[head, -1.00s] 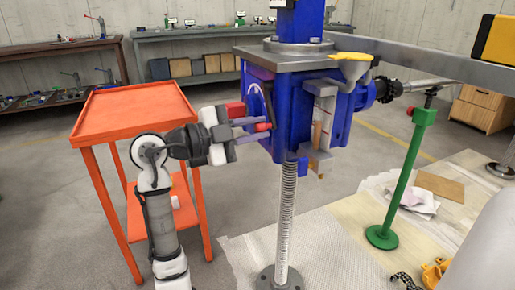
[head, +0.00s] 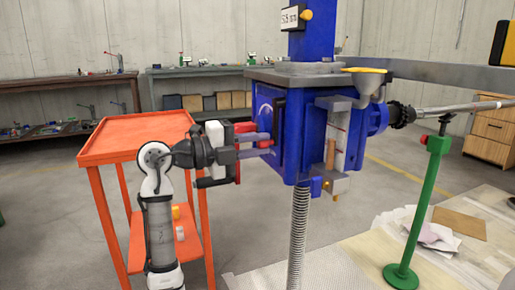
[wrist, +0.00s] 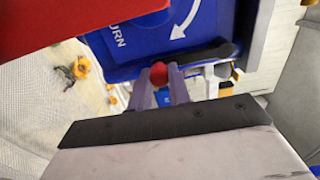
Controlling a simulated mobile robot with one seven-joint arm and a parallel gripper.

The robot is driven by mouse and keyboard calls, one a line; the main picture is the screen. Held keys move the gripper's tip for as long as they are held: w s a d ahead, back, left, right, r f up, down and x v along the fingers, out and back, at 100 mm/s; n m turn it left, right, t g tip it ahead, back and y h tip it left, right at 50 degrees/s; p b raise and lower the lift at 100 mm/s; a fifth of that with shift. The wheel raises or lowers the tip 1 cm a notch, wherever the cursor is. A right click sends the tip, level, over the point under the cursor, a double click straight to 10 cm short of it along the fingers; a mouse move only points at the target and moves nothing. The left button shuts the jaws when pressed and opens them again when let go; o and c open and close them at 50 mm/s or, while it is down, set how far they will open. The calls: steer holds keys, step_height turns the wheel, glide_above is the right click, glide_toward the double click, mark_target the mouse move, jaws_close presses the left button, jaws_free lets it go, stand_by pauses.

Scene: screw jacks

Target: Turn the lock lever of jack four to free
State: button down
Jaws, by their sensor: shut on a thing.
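The blue jack housing (head: 305,135) stands in the middle of the head view on a screw spindle. The lock lever's red knob (head: 264,144) is at its left side. In the wrist view the red knob (wrist: 158,74) shows between the two grey fingers, and a dark bar (wrist: 208,53) runs right from near it. My gripper (head: 257,145) reaches in from the left and is shut on the knob. The blue face (wrist: 180,30) carries a white curved arrow and part of the word "TURN". The fingers hide part of the lever. No jack number is readable.
An orange cart (head: 135,140) stands left of the jack, behind my arm. A green stand (head: 420,200) supports the shaft. Workbenches line the back wall.

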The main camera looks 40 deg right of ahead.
stand_by(0.3)
steer(key=c, duration=1.3)
jaws_free()
steer(key=p+v, duration=0.1)
steer(key=v, duration=1.3)
steer(key=shift+p, duration=0.4)
